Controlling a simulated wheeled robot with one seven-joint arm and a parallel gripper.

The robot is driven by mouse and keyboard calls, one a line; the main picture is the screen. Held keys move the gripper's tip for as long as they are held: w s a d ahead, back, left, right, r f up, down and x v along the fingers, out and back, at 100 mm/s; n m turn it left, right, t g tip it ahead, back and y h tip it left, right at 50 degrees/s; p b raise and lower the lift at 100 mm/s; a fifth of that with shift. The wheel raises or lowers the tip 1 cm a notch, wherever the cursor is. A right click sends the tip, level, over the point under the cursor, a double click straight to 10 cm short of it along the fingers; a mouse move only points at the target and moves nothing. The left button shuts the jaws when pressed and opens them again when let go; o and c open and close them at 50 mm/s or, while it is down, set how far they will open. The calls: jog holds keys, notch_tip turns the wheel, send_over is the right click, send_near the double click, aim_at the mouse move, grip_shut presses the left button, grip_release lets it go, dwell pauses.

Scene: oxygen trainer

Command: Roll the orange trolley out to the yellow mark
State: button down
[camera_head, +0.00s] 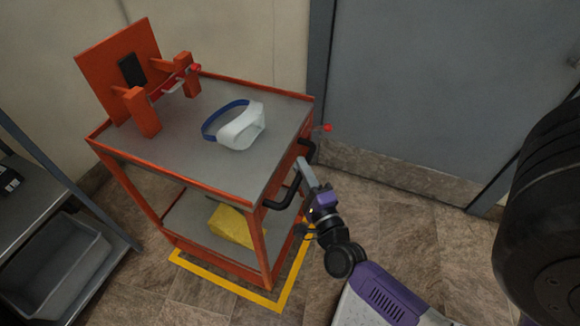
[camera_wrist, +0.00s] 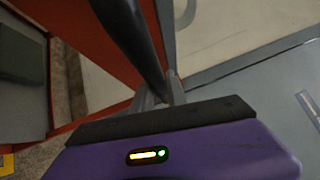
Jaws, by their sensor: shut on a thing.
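The orange trolley (camera_head: 270,240) stands upright against the wall corner, with a grey top and a lower shelf. A black handle (camera_head: 287,192) sticks out from its right side. My gripper (camera_head: 306,173) is at this handle. In the wrist view my gripper (camera_wrist: 158,92) is shut on the dark handle bar (camera_wrist: 130,30). The yellow mark (camera_head: 225,283) is a taped outline on the floor. Its front and right strips show around the trolley's base; the rest is hidden under or behind the trolley.
On the trolley's top are a white and blue mask-like piece (camera_head: 240,128) and an orange stand (camera_head: 115,70). A yellow item (camera_head: 233,226) lies on its lower shelf. A grey rack (camera_head: 45,215) is at the left, a grey door (camera_head: 440,90) behind. Tiled floor is clear in front.

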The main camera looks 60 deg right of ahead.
jog(key=shift+s+a, duration=0.1)
jog(key=shift+s, duration=0.15)
jog(key=c, duration=1.3)
grip_release()
jog(key=v, duration=0.7)
jog(key=shift+s+a+f+b, duration=0.1)
jog(key=shift+s+a+b, duration=0.1)
jog(key=shift+s+b, duration=0.15)
